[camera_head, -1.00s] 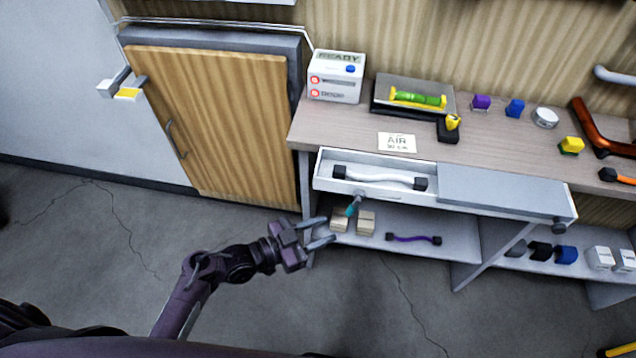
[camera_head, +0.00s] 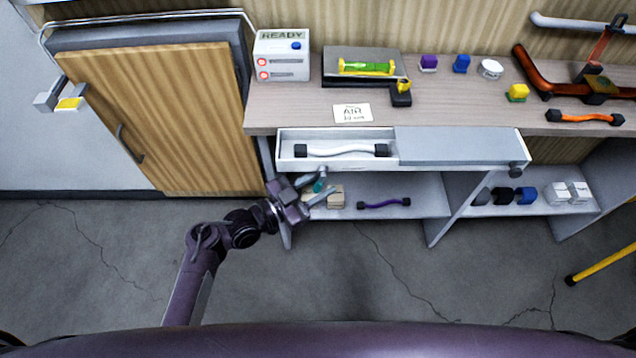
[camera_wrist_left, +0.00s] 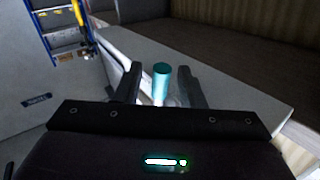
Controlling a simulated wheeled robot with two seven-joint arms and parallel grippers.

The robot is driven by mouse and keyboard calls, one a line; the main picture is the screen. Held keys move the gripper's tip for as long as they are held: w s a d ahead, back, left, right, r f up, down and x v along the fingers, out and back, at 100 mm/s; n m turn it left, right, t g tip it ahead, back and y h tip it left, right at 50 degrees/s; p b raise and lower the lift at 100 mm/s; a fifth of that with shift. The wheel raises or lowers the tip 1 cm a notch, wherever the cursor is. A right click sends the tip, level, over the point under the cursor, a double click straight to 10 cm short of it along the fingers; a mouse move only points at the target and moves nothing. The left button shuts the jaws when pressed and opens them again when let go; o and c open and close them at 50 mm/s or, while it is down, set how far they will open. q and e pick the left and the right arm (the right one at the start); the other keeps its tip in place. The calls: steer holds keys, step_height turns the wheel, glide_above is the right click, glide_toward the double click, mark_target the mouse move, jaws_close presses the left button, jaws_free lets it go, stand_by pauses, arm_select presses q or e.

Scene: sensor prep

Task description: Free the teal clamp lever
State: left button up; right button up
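The teal clamp lever (camera_head: 319,183) hangs below the left part of the drawer front under the workbench. My left gripper (camera_head: 318,191) is open, with its two fingers spread on either side of the lever. In the left wrist view the lever's teal end (camera_wrist_left: 161,70) stands upright between the open fingers (camera_wrist_left: 158,88), and I see a gap on both sides of it. The drawer (camera_head: 340,165) has an open-topped left part holding a white cable with black ends (camera_head: 345,151). My right gripper is not in view.
A shelf (camera_head: 430,190) below the drawer holds beige blocks (camera_head: 335,197) and a purple cable (camera_head: 384,203). The bench top (camera_head: 290,112) carries a READY box (camera_head: 282,55) and an AIR card (camera_head: 352,113). A wooden door (camera_head: 160,115) is at left.

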arm_select(q)
steer(key=c, duration=0.6)
jaws_close()
steer(key=shift+f+b, duration=0.2)
steer(key=shift+b, duration=0.15)
steer(key=h+b, duration=0.1)
steer(key=n+t+h+b, duration=0.1)
steer(key=b, duration=0.1)
steer(key=shift+d+f+n, duration=0.2)
steer(key=shift+d+n, duration=0.1)
steer(key=shift+d, duration=0.1)
steer(key=shift+d+r+t+b, duration=0.1)
steer(key=shift+r+t+b, duration=0.15)
steer(key=shift+t+b, duration=0.15)
steer(key=shift+r, duration=0.1)
steer(key=o, duration=0.5)
jaws_free()
steer(key=shift+o, duration=0.5)
